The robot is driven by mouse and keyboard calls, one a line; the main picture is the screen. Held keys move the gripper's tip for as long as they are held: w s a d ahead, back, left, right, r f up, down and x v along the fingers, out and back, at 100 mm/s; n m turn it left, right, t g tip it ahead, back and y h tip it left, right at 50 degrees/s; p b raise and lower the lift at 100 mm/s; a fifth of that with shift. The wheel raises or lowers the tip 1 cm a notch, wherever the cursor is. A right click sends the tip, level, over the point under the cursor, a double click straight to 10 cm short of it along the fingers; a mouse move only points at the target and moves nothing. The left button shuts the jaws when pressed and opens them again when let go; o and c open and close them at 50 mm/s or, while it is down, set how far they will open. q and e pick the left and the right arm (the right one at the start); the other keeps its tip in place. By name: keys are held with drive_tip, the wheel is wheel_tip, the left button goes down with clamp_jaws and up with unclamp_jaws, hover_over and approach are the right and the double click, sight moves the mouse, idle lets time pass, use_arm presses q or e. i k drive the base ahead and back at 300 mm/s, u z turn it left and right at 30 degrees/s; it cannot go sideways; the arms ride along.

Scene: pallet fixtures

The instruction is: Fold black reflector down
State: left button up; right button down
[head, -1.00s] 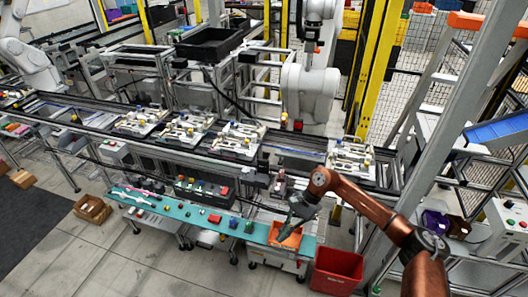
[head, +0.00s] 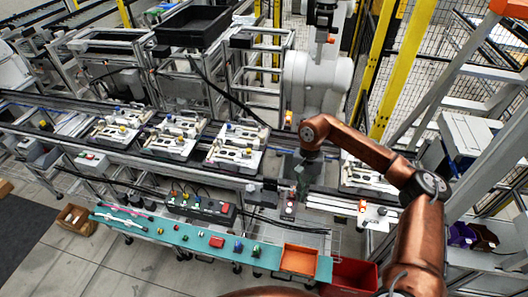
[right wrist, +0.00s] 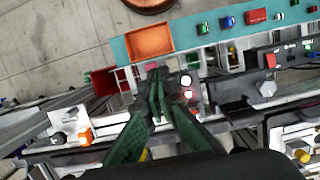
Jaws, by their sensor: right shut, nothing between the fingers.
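I cannot clearly pick out a black reflector in either view. My right gripper (head: 303,190) reaches down beside the conveyor's near edge, close to a small control box with a lit button (head: 290,208). In the right wrist view the gripper's dark green fingers (right wrist: 157,78) are together with nothing between them. There the white and red lit buttons (right wrist: 187,88) lie just right of the fingertips. An orange-lit unit on a white block (head: 362,206) stands right of the gripper; it also shows in the wrist view (right wrist: 86,134). My left gripper is out of view.
Pallet fixtures (head: 236,150) stand in a row on the conveyor, with one more at right (head: 362,180). A teal bench (head: 165,236) with small parts and an orange tray (head: 299,260) runs in front. A red bin (head: 352,275) is at its right end. A white robot arm (head: 318,78) stands behind.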

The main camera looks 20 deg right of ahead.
sight(271, 183)
drive_tip(key=i, duration=0.9)
